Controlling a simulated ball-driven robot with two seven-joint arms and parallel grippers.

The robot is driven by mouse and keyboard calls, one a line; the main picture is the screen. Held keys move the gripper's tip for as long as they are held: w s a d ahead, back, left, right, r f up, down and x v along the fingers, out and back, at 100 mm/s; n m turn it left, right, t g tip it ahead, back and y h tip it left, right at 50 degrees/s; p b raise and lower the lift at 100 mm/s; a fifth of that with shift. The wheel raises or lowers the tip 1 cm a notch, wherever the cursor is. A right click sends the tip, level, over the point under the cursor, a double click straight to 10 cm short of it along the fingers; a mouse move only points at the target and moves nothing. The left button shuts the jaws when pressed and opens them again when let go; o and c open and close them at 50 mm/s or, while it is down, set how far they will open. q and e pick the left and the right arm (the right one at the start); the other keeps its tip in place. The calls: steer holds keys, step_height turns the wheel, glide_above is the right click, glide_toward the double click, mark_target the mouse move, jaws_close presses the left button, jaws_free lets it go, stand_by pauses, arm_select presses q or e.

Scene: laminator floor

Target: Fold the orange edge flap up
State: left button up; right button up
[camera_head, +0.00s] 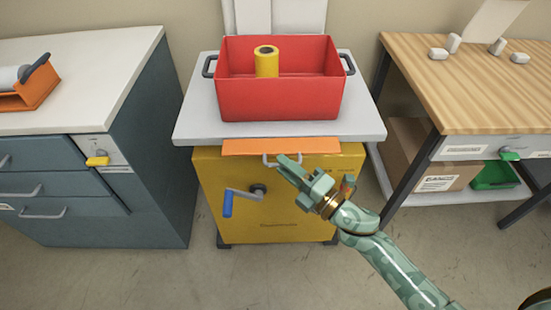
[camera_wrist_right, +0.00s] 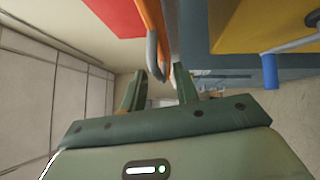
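The orange edge flap (camera_head: 245,147) runs along the front edge of the white top (camera_head: 205,126) of the yellow cabinet (camera_head: 290,215). Its exact tilt is hard to tell. A grey loop handle (camera_head: 268,161) is on the flap, its right part close to my gripper. My right gripper (camera_head: 281,163) is in front of the flap at that handle. In the right wrist view the flap (camera_wrist_right: 151,18) shows edge-on. The handle (camera_wrist_right: 152,55) lies at the fingertips, between the two spread fingers, which are open and not closed on it. My left gripper is out of view.
A red bin (camera_head: 280,98) with a yellow roll (camera_head: 266,62) stands on the white top. A blue-handled crank (camera_head: 228,203) sticks out of the cabinet front below the flap. A grey drawer unit (camera_head: 150,165) stands left, a wooden table (camera_head: 475,80) right.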

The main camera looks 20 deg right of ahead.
mark_target(282, 152)
steer(key=x, duration=0.3)
steer(key=shift+w+a, duration=0.2)
steer(key=shift+w, duration=0.05)
steer(key=shift+c, duration=0.2)
